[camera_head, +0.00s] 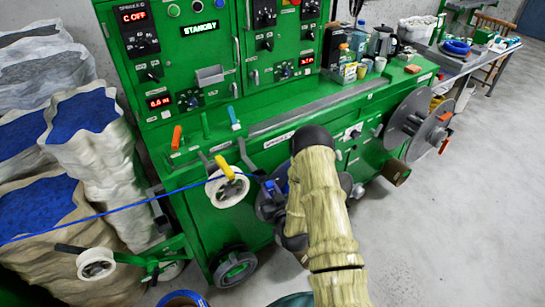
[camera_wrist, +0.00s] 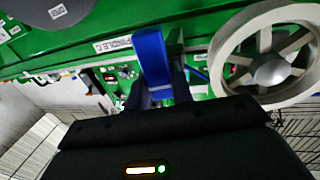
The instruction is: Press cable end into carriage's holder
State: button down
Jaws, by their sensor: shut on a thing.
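The thin blue cable (camera_head: 110,212) runs from the left edge of the head view, past a white pulley wheel (camera_head: 227,187) with a yellow handle, to my gripper (camera_head: 270,190). My gripper is shut on the cable near the front of the green machine. In the wrist view, a blue length (camera_wrist: 152,62) stands up between the dark fingers of my gripper (camera_wrist: 160,97), in front of the green panel. The white wheel also shows at the right of the wrist view (camera_wrist: 270,72). My arm and wrist hide part of the machine front. I cannot make out the carriage's holder.
The green machine (camera_head: 180,85) fills the middle. A lower white pulley (camera_head: 96,263) sits on an arm at left, near large sacks (camera_head: 88,128). Grey reel discs (camera_head: 408,122) stick out at right. Bottles and cups crowd the ledge. The floor (camera_head: 450,220) at right is clear.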

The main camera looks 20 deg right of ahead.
notch_tip(320, 180, up, 13)
jog(key=s+n+y+p, duration=0.1)
jog(key=n+y+p, duration=0.1)
jog(key=y+p, duration=0.1)
jog(key=shift+d+n+g+y+p, duration=0.3)
jog(key=shift+g+y+p, duration=0.1)
jog(key=shift+p, duration=0.45)
jog(key=shift+a+r, duration=0.1)
jog(key=shift+w+a+f+b, duration=0.4)
jog(key=shift+w+f, duration=0.25)
jog(key=shift+w, duration=0.45)
jog(key=shift+w+a+f+b, duration=0.4)
jog(key=shift+w+f, duration=0.3)
jog(key=shift+w, duration=0.4)
jog(key=shift+w+a+f+b, duration=0.25)
jog(key=shift+w+f+b, duration=0.35)
jog(key=shift+w, duration=0.5)
jog(key=shift+f, duration=0.1)
jog(key=shift+s+b, duration=0.1)
jog(key=shift+b, duration=0.4)
jog(key=shift+f+b, duration=1.5)
dwell(0.8)
